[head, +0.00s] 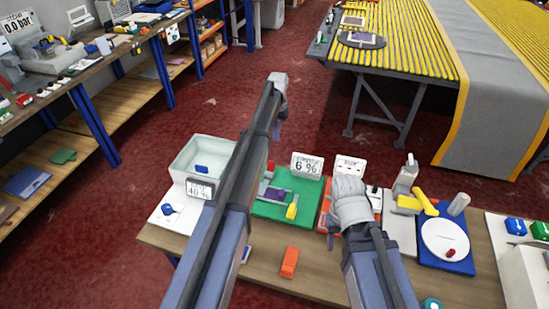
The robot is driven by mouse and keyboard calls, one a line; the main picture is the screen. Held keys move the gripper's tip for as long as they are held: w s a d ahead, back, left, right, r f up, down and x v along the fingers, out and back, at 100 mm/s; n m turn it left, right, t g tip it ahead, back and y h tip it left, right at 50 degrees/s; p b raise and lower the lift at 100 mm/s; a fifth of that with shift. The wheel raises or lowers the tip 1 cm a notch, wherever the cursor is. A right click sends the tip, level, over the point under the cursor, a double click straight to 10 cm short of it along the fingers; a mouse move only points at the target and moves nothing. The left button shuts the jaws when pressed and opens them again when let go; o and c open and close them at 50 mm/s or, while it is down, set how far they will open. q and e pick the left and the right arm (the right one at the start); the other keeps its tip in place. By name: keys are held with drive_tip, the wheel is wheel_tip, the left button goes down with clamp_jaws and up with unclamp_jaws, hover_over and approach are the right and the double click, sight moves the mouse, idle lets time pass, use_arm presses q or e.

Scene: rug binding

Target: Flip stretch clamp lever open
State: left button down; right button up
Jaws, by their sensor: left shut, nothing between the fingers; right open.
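A green board (304,196) lies on the near table, with a small grey and purple fixture (272,193) and a yellow block-like part (292,211) on it. A "6 %" sign (307,166) stands at its back edge. I cannot tell which part is the clamp lever or how it stands; my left arm covers the board's left side. My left gripper (279,80) is shut and empty, reaching high past the table, over the red floor. My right gripper (347,188) is open, just right of the green board, in front of a red-orange item (323,207); its fingertips are hard to see.
A clear bin (190,155) with a blue piece and a "40 %" sign (200,188) stands left. An orange block (289,262) lies at the front. A blue board with a white disc (446,238) and yellow-handled tool (425,201) are right. A yellow slatted table (400,65) stands behind.

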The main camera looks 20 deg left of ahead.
sight(270, 168)
use_arm(q)
drive_tip(key=shift+f, duration=0.15)
use_arm(e)
drive_tip(key=shift+f, duration=0.1)
use_arm(q)
drive_tip(key=f+b, duration=0.6)
drive_tip(key=s+f+b, duration=0.1)
drive_tip(key=f+b, duration=0.3)
use_arm(e)
wheel_tip(270, 168, down, 10)
use_arm(q)
drive_tip(key=s+r, duration=0.1)
drive_tip(key=s+r+p, duration=0.1)
drive_tip(key=s, duration=0.1)
drive_tip(key=shift+a+p, duration=0.1)
drive_tip(key=shift+p, duration=0.2)
use_arm(e)
drive_tip(key=shift+r, duration=0.9)
use_arm(q)
drive_tip(key=shift+s, duration=0.4)
use_arm(e)
drive_tip(key=shift+r, duration=0.1)
